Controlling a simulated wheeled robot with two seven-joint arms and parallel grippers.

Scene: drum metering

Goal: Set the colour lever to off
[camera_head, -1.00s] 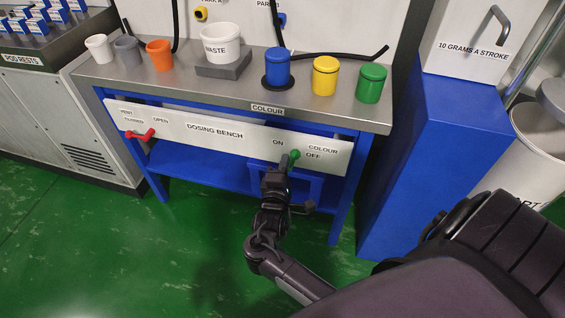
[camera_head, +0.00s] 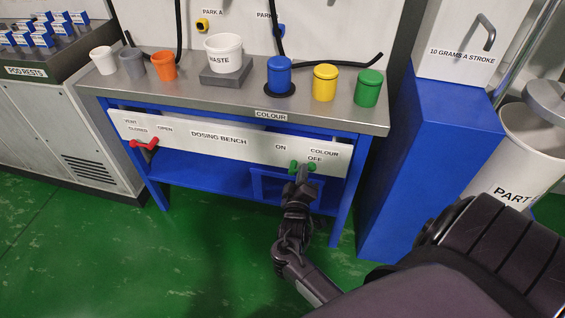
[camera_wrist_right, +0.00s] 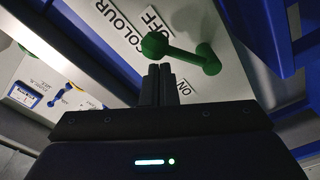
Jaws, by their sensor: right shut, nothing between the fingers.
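The green colour lever (camera_head: 312,167) is on the right end of the dosing bench's white front panel (camera_head: 218,146), just below the OFF mark. In the right wrist view its round green knob (camera_wrist_right: 154,44) lies toward the OFF lettering, and its arm runs right to the pivot end (camera_wrist_right: 209,63). My right gripper (camera_head: 302,172) is shut and empty at the lever. In the wrist view its fingertips (camera_wrist_right: 161,68) are just below the knob; I cannot tell whether they touch it. My left gripper is not in view.
A red lever (camera_head: 145,144) is at the panel's left end. Blue (camera_head: 279,76), yellow (camera_head: 325,83) and green (camera_head: 368,88) pots stand on the bench top above. A blue cabinet (camera_head: 430,160) stands close on the right. A blue frame is below the panel.

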